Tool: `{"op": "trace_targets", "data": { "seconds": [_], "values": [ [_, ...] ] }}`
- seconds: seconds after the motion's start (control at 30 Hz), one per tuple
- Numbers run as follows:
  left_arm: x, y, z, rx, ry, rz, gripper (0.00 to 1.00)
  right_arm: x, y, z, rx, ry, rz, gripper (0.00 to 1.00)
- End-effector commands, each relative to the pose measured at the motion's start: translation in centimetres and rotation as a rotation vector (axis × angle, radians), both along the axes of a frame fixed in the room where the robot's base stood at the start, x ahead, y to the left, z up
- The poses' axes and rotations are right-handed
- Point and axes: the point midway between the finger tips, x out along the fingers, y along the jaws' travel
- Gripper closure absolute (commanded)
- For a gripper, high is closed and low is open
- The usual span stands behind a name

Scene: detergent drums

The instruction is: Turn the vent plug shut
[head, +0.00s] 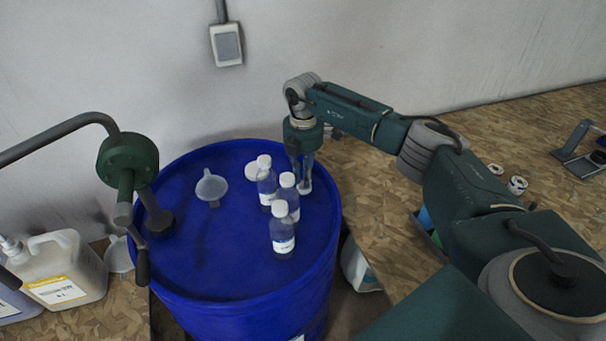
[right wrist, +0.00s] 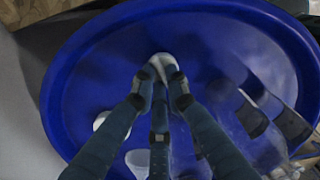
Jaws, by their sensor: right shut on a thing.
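The blue drum (head: 235,235) stands upright, its top facing me. The vent plug (head: 305,187) is a small white piece near the right edge of the drum top. My right gripper (head: 302,178) points down with its fingers shut on the plug. In the right wrist view, the white plug (right wrist: 162,62) shows between the fingertips (right wrist: 160,78), partly hidden by them. How far the plug is turned cannot be told. My left gripper is not in view.
Several things stand on the drum: clear bottles with white caps (head: 282,232), a white disc (head: 251,171), a funnel (head: 211,188), and a green pump (head: 128,160) at the left. A white jug (head: 62,268) stands left of the drum. Bottles stand close beside my right gripper.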

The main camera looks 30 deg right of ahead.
Motion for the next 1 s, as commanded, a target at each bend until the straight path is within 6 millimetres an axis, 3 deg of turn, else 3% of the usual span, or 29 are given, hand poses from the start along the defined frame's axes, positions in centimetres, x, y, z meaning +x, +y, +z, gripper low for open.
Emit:
{"op": "trace_targets", "data": {
  "seconds": [0.4,1.0],
  "values": [
    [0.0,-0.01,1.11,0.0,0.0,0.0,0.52,0.29,-0.29,0.46,-0.003,-0.01,-0.241,1.0],
    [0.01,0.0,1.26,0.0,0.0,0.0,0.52,0.31,-0.34,0.4,-0.002,-0.011,-0.295,1.0]
  ]
}}
